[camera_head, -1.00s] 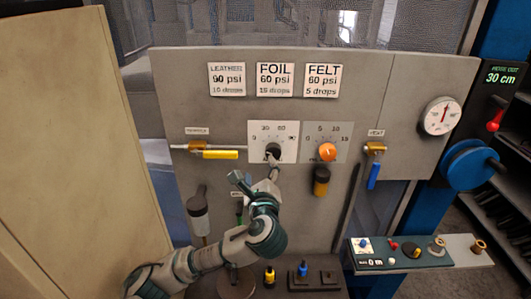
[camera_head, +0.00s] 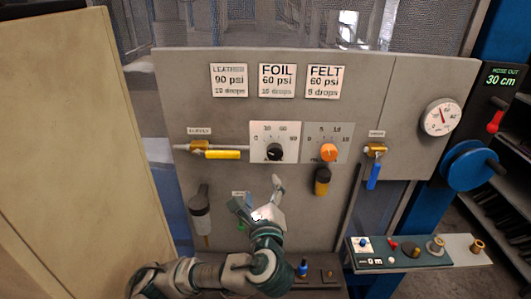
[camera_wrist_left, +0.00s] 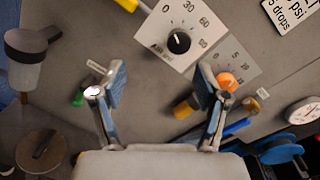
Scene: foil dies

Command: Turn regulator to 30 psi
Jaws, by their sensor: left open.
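The black regulator knob (camera_head: 274,151) sits on a white dial plate (camera_head: 289,129) with printed numbers, in the middle of the grey panel. The pointer's exact reading is too small to tell. My left gripper (camera_head: 260,196) is open and empty, below the knob and apart from it. In the left wrist view its two fingers (camera_wrist_left: 161,76) are spread wide, with the knob beyond and above them. My right gripper is not in view.
An orange knob (camera_head: 328,152) on its own dial is just right. A yellow-handled valve (camera_head: 222,154) is left, a blue-handled valve (camera_head: 374,175) right. A round gauge (camera_head: 441,117) is at the panel's right. A dark cylinder (camera_head: 200,215) hangs lower left. Signs (camera_head: 277,80) are above.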

